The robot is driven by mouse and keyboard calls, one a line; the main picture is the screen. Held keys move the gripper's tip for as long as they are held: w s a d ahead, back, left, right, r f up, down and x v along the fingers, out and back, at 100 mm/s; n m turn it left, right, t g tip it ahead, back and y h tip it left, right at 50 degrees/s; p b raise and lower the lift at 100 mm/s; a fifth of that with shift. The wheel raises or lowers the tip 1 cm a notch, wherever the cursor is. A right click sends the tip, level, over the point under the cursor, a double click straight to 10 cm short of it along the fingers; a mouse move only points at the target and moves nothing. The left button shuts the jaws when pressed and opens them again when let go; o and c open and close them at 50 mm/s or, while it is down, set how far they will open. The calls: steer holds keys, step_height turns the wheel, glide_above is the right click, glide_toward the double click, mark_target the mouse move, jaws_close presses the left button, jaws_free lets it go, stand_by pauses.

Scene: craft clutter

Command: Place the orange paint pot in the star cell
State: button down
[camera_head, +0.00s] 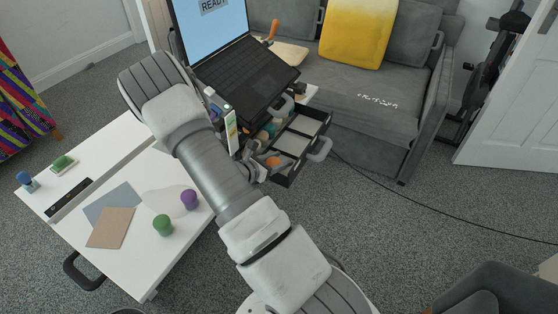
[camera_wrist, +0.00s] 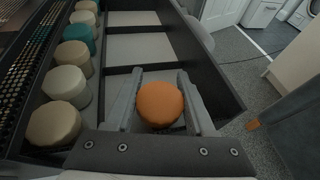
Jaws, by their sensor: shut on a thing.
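The orange paint pot (camera_wrist: 160,103) sits between the two fingers of my gripper (camera_wrist: 158,105), at the near end of a dark divided drawer (camera_wrist: 222,88). My gripper is shut on it. I cannot tell whether the pot rests on the drawer floor or is held just above it. In the head view a small orange patch, likely the pot (camera_head: 273,161), shows beside my arm in the drawer. Two pale empty cells (camera_wrist: 139,48) lie beyond the pot in the same row. No star mark is visible on any cell; the floor under the pot is mostly hidden.
A laptop (camera_head: 245,75) is above the drawer. A green pot (camera_head: 163,225) and a purple pot (camera_head: 189,199) stand on the white table (camera_head: 125,262). A grey sofa (camera_head: 350,100) is behind.

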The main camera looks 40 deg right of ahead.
steer(key=shift+s+a+f, duration=0.1)
steer(key=shift+a+f, duration=0.1)
steer(key=shift+f, duration=0.6)
steer(key=shift+c, duration=1.2)
jaws_free()
steer(key=shift+r+p, duration=0.4)
steer(key=shift+r, duration=0.1)
steer(key=r+p+v, duration=0.1)
steer(key=p+v, duration=0.2)
steer(key=v, duration=0.8)
steer(key=s+a+r+m+t+y, duration=0.1)
steer(key=s+a+r+m+y, duration=0.3)
steer(key=r, duration=0.5)
steer(key=s+a+r+m+t+y, duration=0.1)
steer(key=s+a+r+m+y, duration=0.4)
steer(key=s+a+r+m, duration=0.2)
steer(key=s+a+r+m+t+y, duration=0.1)
steer(key=s+a+r+m+y, duration=0.3)
steer(key=r+m, duration=0.4)
step_height(320, 180, up, 5)
steer(key=shift+s+a+r+t, duration=0.1)
steer(key=shift+s+a+t, duration=0.3)
steer(key=shift+s+a, duration=0.65)
